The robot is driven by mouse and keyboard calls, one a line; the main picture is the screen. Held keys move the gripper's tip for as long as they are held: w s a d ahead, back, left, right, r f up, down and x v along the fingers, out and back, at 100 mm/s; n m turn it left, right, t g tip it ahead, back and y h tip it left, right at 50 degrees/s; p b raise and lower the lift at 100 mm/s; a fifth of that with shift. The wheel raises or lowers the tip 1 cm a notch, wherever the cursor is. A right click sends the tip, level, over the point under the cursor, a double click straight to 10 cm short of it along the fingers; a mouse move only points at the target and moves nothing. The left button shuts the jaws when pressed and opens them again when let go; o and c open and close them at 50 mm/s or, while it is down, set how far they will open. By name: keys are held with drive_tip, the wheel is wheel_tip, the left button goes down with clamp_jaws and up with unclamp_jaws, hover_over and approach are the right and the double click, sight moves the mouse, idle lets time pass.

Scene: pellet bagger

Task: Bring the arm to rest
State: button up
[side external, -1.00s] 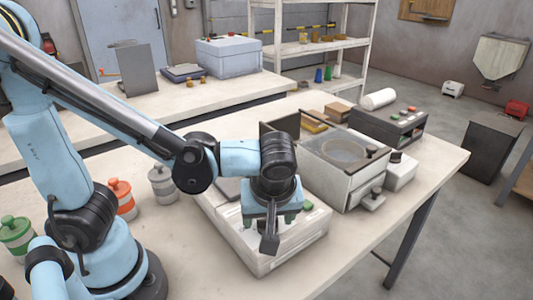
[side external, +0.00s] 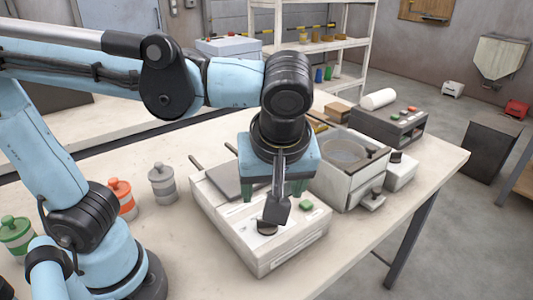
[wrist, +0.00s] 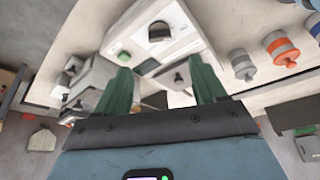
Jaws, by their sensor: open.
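My gripper (side external: 272,190) hangs pointing down above the front part of a white machine (side external: 276,258) on the near bench. Its two green fingers are spread apart, and they also show in the wrist view (wrist: 160,82) with nothing held between them. The machine has a black knob (side external: 266,228), a green button (side external: 306,205) and a dark grey plate (side external: 226,181) on top. The knob (wrist: 159,32) and button (wrist: 124,57) also show in the wrist view. The fingers look clear of the machine, but the exact gap is hard to tell.
An orange-lidded jar (side external: 121,198), a grey jar (side external: 162,184) and a green-lidded jar (side external: 16,235) stand left. The bench's front right is bare.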

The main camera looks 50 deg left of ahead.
idle(0.4)
drive_tip(key=a+f+m+h, duration=0.1)
drive_tip(key=m, duration=0.1)
drive_tip(key=w+a+f+m, duration=0.1)
drive_tip(key=a, duration=0.1)
drive_tip(key=w+a+f+m+t+h, duration=0.1)
drive_tip(key=a+m, duration=0.1)
drive_tip(key=shift+a+f+m+h, duration=0.2)
drive_tip(key=shift+m+h, duration=0.1)
drive_tip(key=a+m+t, duration=0.1)
drive_tip(key=a+m, duration=0.1)
drive_tip(key=w+a+f+m+t, duration=0.1)
drive_tip(key=a, duration=0.1)
drive_tip(key=a+f+m+t+h, duration=0.1)
drive_tip(key=a+m, duration=0.1)
drive_tip(key=shift+w+m, duration=0.3)
drive_tip(key=shift+w+a+f+m+t, duration=0.1)
drive_tip(key=shift+a+m+t, duration=0.3)
drive_tip(key=shift+m, duration=0.1)
